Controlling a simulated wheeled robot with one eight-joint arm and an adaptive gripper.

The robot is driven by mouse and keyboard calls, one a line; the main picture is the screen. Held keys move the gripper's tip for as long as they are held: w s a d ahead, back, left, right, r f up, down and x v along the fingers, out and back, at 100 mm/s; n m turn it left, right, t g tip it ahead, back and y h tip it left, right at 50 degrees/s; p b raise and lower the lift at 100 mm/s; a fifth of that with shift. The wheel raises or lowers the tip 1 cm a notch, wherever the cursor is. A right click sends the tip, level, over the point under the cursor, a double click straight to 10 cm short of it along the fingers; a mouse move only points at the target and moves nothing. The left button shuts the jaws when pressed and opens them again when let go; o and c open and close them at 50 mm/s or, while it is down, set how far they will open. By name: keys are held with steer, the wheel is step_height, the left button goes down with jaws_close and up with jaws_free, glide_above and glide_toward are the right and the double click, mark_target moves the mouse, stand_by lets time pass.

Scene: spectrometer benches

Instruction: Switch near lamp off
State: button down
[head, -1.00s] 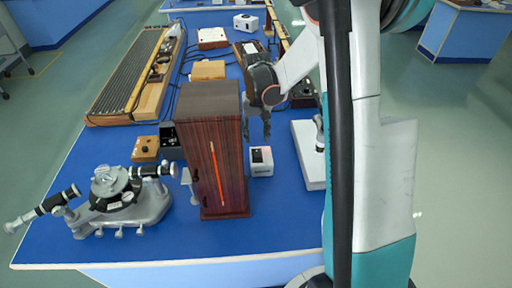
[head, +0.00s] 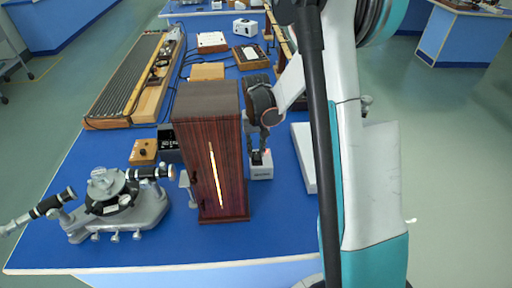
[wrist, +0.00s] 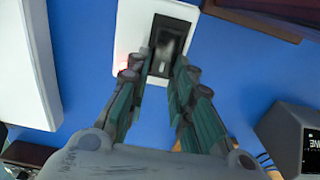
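The near lamp is a tall dark-wood box (head: 210,130) with a narrow slit (head: 216,175) glowing pale yellow-white on its front. To its right on the blue bench stands a small white switch box (head: 262,173). In the wrist view the switch box (wrist: 128,40) has a black rocker switch (wrist: 165,48) on top and a red glow beside it. My gripper (head: 260,148) points down over the switch box. In the wrist view my gripper (wrist: 158,78) has its fingers apart, one toward each side of the rocker's lower end, with nothing between them. Contact cannot be told.
A spectrometer (head: 112,200) stands left of the lamp, with a small wooden box (head: 143,152) behind it. A white slab (head: 304,155) lies right of the switch box. A long ribbed rheostat (head: 125,80) fills the back left. Bare bench shows in front.

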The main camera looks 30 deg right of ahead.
mark_target(257, 160)
steer(key=shift+s+a+r+t+h+b, duration=0.1)
steer(key=shift+s+t+h+b, duration=0.15)
steer(key=shift+t, duration=0.4)
steer(key=shift+s+a+r+t+h+b, duration=0.15)
steer(key=shift+t+h+b, duration=0.15)
steer(key=shift+t, duration=0.65)
steer(key=c, duration=1.4)
jaws_free()
steer(key=shift+r, duration=0.1)
steer(key=v, duration=1.1)
steer(key=shift+r, duration=0.4)
steer(key=shift+s+a, duration=0.1)
steer(key=shift+s, duration=0.05)
